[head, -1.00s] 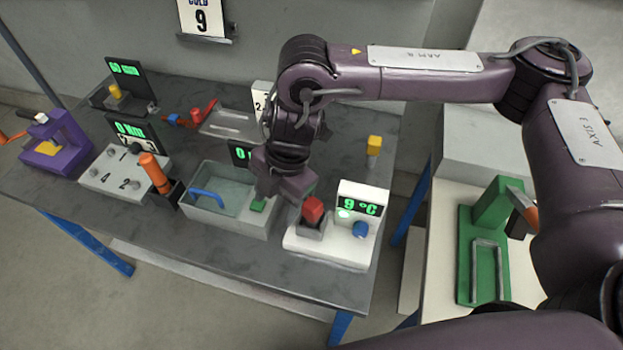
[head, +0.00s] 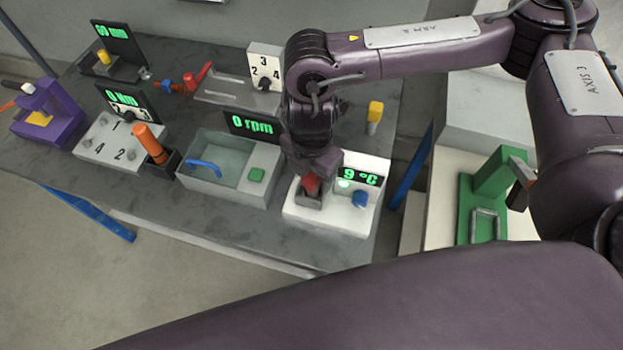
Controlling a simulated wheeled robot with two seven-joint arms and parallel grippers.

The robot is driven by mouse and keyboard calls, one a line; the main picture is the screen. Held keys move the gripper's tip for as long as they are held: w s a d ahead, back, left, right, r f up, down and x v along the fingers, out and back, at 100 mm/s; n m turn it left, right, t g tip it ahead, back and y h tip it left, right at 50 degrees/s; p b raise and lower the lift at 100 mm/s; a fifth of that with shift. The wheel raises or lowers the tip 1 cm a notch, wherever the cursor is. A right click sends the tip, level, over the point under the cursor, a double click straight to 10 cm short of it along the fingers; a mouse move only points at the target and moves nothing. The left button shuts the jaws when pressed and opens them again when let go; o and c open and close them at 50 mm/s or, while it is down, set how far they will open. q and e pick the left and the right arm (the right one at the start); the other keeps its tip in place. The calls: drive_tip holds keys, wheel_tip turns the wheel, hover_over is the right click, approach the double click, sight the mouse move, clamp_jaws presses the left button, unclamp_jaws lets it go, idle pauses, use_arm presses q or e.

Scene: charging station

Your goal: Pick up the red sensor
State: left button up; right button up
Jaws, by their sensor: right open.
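The red sensor (head: 312,185) stands in a small grey holder (head: 309,200) on a white station whose display (head: 360,177) reads 9 °C. My right gripper (head: 315,176) comes down from above and is open at the top of the sensor. It hides the sensor's upper part, and I cannot tell whether the fingers touch it. My left gripper is not in view.
A blue knob (head: 360,199) is just right of the holder. A grey basin (head: 215,165) with a blue handle and a green button (head: 256,174) stands to the left. A yellow-topped piece (head: 375,111) stands behind. The table's front strip is clear.

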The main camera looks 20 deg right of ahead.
drive_tip(key=shift+f, duration=0.1)
drive_tip(key=shift+c, duration=0.2)
drive_tip(key=c, duration=1)
drive_tip(key=shift+c, duration=0.5)
